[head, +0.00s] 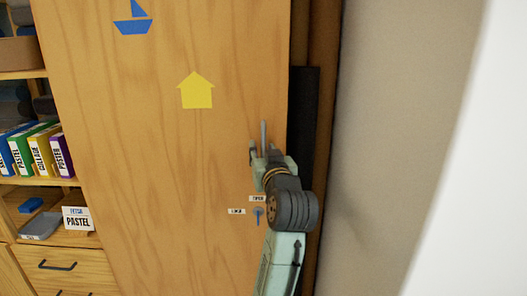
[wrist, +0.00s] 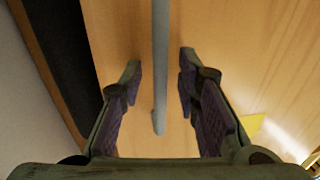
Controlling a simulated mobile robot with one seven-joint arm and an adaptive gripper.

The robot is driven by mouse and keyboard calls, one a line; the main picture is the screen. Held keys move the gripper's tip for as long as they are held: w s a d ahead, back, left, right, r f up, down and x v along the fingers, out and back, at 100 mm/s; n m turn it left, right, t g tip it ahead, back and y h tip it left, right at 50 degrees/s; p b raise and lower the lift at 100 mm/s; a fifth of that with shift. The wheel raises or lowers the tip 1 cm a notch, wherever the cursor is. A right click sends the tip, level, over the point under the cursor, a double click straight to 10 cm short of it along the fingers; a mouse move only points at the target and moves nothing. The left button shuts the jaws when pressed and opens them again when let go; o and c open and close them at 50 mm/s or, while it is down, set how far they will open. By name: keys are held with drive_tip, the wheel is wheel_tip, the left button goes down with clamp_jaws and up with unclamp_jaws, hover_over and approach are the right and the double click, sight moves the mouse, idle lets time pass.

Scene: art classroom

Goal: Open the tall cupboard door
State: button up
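The tall cupboard door (head: 150,150) is light wood and fills the middle of the head view. Its handle (head: 263,132) is a vertical grey bar near the door's right edge. My gripper (head: 260,152) is at the handle's lower part. In the wrist view the handle (wrist: 160,60) runs between the two fingers of my gripper (wrist: 160,68), with a visible gap on each side. The fingers are spread open and not closed on the bar. I cannot tell whether the door stands slightly ajar.
Shelves with coloured binders (head: 42,152) and a drawer (head: 68,266) are at the left. A dark strip (head: 303,135) and a pale wall (head: 390,130) are close on the right.

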drive_tip(key=shift+c, duration=0.2)
clamp_jaws()
idle(0.6)
